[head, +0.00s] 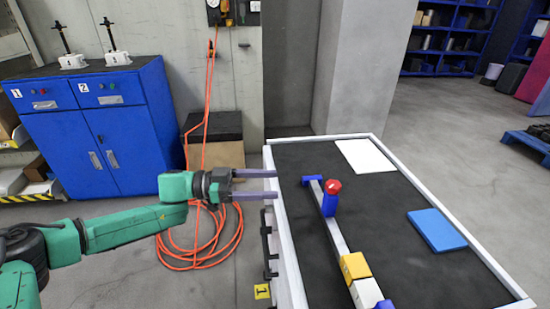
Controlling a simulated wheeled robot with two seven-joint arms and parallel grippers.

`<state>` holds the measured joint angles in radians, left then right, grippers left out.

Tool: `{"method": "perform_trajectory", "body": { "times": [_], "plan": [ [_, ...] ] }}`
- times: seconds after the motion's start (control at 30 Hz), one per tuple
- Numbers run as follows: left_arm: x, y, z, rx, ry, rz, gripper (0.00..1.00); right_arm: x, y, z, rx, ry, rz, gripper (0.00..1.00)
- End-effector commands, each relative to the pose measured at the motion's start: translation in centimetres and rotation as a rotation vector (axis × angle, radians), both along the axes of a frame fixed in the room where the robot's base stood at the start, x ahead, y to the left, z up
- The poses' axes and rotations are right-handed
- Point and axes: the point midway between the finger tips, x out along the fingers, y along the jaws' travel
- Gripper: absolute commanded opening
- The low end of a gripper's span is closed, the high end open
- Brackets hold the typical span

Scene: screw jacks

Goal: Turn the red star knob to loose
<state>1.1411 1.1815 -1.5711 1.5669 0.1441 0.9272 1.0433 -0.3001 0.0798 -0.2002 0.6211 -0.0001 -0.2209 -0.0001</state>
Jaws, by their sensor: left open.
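The red star knob (333,187) sits on top of a blue block (329,206) attached to a long pale bar (338,238) on the dark-topped workbench (400,225). My left gripper (276,184) comes in from the left at the bench's left edge. Its two fingers are apart, one above the other in the picture, and point right toward the knob. It is open and empty, with a gap between its fingertips and the knob. My right gripper is not in view.
A yellow block (355,266) sits further along the bar. A white sheet (365,156) and a blue pad (437,230) lie on the bench. A blue cabinet (130,125) stands at the left, and an orange cable (200,255) lies coiled on the floor.

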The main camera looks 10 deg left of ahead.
Motion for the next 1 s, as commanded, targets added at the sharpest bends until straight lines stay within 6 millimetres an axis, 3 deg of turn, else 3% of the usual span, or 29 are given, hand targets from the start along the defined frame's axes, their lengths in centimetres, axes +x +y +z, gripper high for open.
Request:
{"method": "perform_trajectory", "body": {
  "times": [0.17,0.6,0.73,1.0],
  "plan": [
    [0.0,-2.5,0.0,-0.012,0.026,-0.032,0.76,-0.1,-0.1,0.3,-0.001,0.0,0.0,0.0],
    [2.9,-13.0,0.0,-0.011,0.025,-0.027,0.76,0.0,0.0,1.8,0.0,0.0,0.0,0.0],
    [3.3,-14.3,-0.1,-0.011,0.026,-0.024,0.76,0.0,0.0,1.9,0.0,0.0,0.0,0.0],
    [3.4,-14.5,-0.1,-0.011,0.025,-0.022,0.76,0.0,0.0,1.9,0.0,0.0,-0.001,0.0]
  ]
}}
